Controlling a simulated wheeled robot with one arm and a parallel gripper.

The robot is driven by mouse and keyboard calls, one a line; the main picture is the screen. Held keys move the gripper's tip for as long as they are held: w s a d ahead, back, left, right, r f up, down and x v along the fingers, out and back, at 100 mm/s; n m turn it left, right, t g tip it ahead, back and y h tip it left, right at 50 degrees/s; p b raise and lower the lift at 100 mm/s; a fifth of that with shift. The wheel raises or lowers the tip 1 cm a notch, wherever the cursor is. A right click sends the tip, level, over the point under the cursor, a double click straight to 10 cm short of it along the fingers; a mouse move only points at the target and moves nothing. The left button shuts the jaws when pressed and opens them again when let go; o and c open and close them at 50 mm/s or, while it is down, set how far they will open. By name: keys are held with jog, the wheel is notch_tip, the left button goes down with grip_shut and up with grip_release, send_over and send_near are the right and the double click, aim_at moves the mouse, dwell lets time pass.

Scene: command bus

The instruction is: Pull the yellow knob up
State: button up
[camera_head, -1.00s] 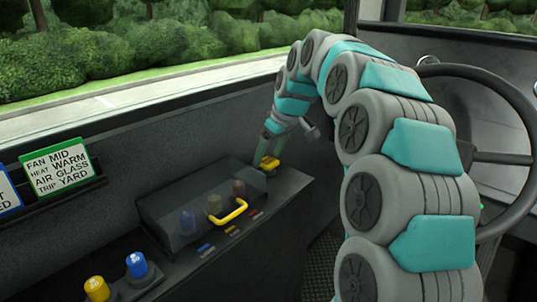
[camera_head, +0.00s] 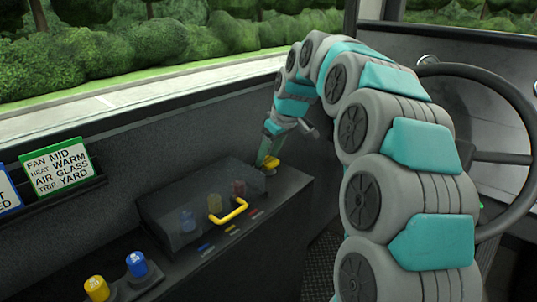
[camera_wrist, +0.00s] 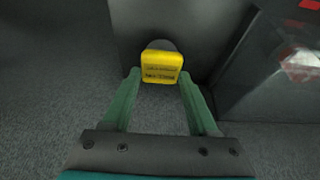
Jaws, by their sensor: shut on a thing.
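The yellow knob (camera_head: 271,162) is at the far end of the dark console, just beyond the clear-lidded box. In the wrist view the yellow knob (camera_wrist: 161,67) has a blocky top with dark lettering, too small to read, and a round grey part behind it. My gripper (camera_head: 266,158) reaches down to it from above. In the wrist view the green fingers of my gripper (camera_wrist: 160,85) lie on either side of the knob's near edge, shut on it. The knob's underside and stem are hidden.
A clear-lidded box (camera_head: 165,205) with a yellow handle (camera_head: 228,212) covers coloured knobs beside my gripper. A yellow knob (camera_head: 96,288) and a blue knob (camera_head: 137,264) stand nearer. A steering wheel (camera_head: 500,150) is at right.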

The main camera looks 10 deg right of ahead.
grip_shut()
jog(key=shift+r, duration=1.15)
jog(key=o, duration=1.3)
grip_release()
jog(key=v, duration=0.7)
jog(key=shift+r, duration=0.4)
